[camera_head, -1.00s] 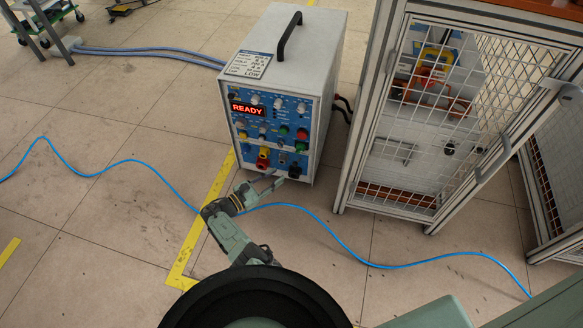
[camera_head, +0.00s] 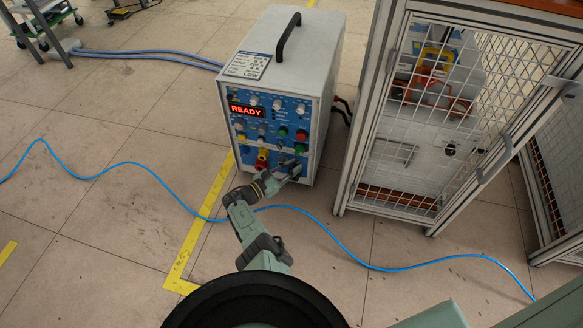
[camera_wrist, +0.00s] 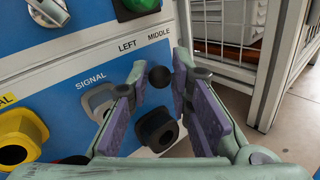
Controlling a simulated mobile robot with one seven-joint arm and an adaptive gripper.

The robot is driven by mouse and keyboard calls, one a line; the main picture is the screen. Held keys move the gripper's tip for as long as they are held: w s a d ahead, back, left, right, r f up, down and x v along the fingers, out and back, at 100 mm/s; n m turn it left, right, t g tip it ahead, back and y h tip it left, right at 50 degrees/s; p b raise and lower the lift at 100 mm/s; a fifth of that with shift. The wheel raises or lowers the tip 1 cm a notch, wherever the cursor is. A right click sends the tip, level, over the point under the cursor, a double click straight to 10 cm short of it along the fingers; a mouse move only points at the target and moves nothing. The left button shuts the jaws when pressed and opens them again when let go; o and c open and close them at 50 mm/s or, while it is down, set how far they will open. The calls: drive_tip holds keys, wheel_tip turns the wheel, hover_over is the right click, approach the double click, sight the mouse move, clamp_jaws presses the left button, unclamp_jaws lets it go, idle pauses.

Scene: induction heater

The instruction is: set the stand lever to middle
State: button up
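The stand lever shows in the wrist view as a black ball knob (camera_wrist: 159,77) below the printed words LEFT and MIDDLE, with a dark round base (camera_wrist: 157,130) under it. My gripper (camera_wrist: 161,73) is open, with one purple-padded finger on each side of the knob. The left fingertip is very near the knob; I cannot tell whether it touches. In the head view my gripper (camera_head: 293,172) is at the lower right of the heater's blue front panel (camera_head: 262,110) and hides the lever there.
The heater box (camera_head: 300,62) reads READY. A yellow-red switch (camera_head: 262,158) and a grey SIGNAL connector (camera_wrist: 99,100) are left of my gripper. A mesh cage (camera_head: 400,130) stands to the right. A blue cable (camera_head: 340,240) crosses the floor.

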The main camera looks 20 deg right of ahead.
clamp_jaws()
drive_tip(key=shift+s+r+p, duration=0.1)
drive_tip(key=shift+p, duration=0.3)
drive_tip(key=n+t+y+p, duration=0.1)
drive_tip(key=p, duration=0.1)
drive_tip(key=s+d+n+t+y+p, duration=0.1)
drive_tip(key=t+p, duration=0.1)
drive_tip(key=p, duration=0.1)
drive_tip(key=n+t+y+p, duration=0.1)
drive_tip(key=n+t+p, duration=0.1)
drive_tip(key=shift+s+d+r, duration=0.15)
drive_tip(key=shift+s+r, duration=0.05)
drive_tip(key=shift+s, duration=0.05)
drive_tip(key=n+t+y, duration=0.1)
drive_tip(key=n+t+y+p, duration=0.1)
drive_tip(key=d+t+y+p, duration=0.1)
drive_tip(key=shift+s+f+n, duration=0.15)
drive_tip(key=shift+s+n, duration=0.1)
drive_tip(key=shift+n, duration=0.15)
drive_tip(key=n+t+y, duration=0.2)
drive_tip(key=y, duration=0.1)
drive_tip(key=shift+s+d+f+p, duration=0.1)
drive_tip(key=shift+d+f+p, duration=0.1)
drive_tip(key=shift+p, duration=0.2)
drive_tip(key=shift+d+n+y, duration=0.15)
drive_tip(key=shift+n+y, duration=0.25)
drive_tip(key=shift+y, duration=0.2)
drive_tip(key=shift+d+n+t+y, duration=0.1)
drive_tip(key=shift+n+t+y, duration=0.2)
drive_tip(key=shift+t+y, duration=0.15)
